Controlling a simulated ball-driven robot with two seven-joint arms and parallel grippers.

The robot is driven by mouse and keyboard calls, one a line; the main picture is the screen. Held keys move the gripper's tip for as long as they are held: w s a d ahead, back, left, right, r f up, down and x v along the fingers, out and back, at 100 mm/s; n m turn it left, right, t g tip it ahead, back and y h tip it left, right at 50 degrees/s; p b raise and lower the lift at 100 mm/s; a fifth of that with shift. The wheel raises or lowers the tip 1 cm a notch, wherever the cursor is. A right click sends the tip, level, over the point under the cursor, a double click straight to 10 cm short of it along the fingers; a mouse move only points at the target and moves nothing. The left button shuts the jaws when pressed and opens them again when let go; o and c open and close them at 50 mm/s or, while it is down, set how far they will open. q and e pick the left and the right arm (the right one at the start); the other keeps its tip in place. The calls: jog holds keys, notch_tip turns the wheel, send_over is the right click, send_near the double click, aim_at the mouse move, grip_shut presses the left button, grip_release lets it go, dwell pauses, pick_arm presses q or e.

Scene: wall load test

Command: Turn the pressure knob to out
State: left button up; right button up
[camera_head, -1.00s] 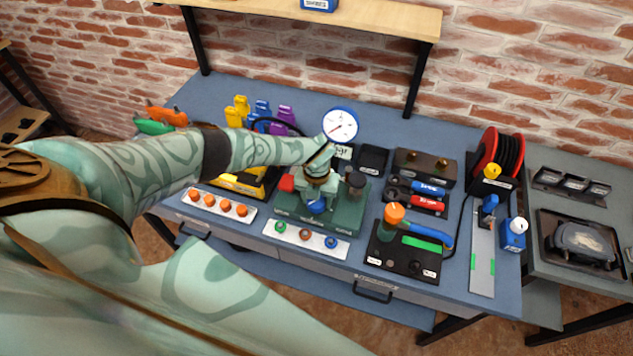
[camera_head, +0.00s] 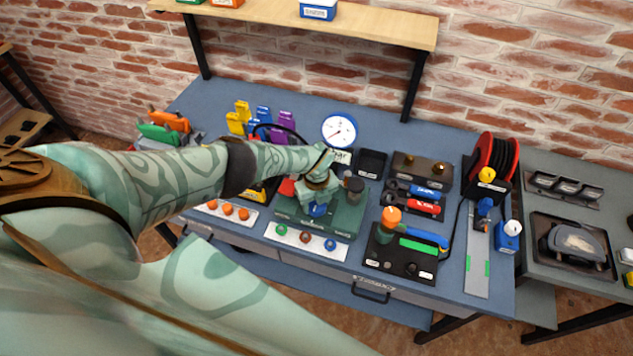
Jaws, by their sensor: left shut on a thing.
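A green fixture (camera_head: 345,222) stands in the middle of the blue workbench. My left gripper (camera_head: 317,206) reaches down over it from the left and is shut on a blue knob (camera_head: 318,211) at its centre. The gripper hides most of the knob, so its marking and exact angle cannot be read. A red part (camera_head: 287,187) sits to the left on the fixture and a dark cylinder (camera_head: 354,187) to the right. A round white pressure gauge (camera_head: 339,131) with a blue rim stands behind. My right gripper is out of view.
White strips with orange knobs (camera_head: 228,209) and coloured rings (camera_head: 305,237) lie in front. A black box with an orange-topped post (camera_head: 391,216) and blue handle stands right. A red reel (camera_head: 491,160) stands farther right. A wooden shelf (camera_head: 370,24) overhangs the back.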

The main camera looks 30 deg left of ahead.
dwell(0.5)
pick_arm(q)
jog(key=o, duration=1)
jog(key=shift+c, duration=0.2)
jog(key=shift+r, duration=0.1)
notch_tip(320, 180, up, 9)
jog(key=p, duration=0.7)
notch_tip(320, 180, up, 6)
jog(key=p, duration=0.2)
send_over(316, 204)
jog(key=shift+w+r, duration=0.1)
jog(key=shift+r, duration=0.5)
